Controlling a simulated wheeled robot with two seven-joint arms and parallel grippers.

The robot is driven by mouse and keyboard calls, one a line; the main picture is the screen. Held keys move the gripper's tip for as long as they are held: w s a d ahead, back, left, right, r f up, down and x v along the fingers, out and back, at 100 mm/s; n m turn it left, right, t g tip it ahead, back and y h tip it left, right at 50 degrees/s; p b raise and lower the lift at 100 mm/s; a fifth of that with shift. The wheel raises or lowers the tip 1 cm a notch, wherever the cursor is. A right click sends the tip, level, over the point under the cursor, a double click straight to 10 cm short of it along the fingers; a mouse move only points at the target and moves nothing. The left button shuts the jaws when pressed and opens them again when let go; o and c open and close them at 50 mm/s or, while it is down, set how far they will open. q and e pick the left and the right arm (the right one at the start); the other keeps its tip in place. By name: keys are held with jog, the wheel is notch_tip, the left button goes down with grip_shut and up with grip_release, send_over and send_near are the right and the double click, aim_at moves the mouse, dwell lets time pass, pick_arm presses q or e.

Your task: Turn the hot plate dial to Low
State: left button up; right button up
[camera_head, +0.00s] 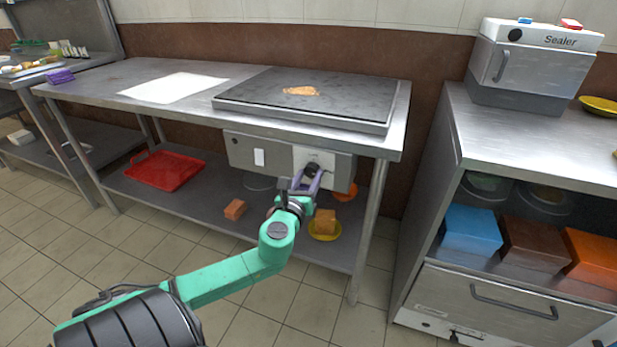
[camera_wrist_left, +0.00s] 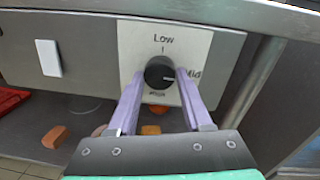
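The hot plate (camera_head: 310,94) lies on the steel table, with its grey control box (camera_head: 240,152) below the front edge. The black round dial (camera_head: 312,170) sits on a white label plate and also shows in the left wrist view (camera_wrist_left: 159,72). "Low" is printed above it and "Mid" to its right; lettering below is too blurred to read. The dial's white mark points right, toward "Mid". My left gripper (camera_head: 306,178) is open, its purple fingers on either side of the dial; in the left wrist view (camera_wrist_left: 160,72) small gaps seem to remain. My right gripper is out of view.
A white switch (camera_head: 259,157) is left of the dial on the box. The lower shelf holds a red tray (camera_head: 165,170), a brown block (camera_head: 235,209) and a yellow plate (camera_head: 325,236). A steel counter with a sealer (camera_head: 535,60) stands right.

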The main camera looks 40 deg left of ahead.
pick_arm(q)
grip_shut()
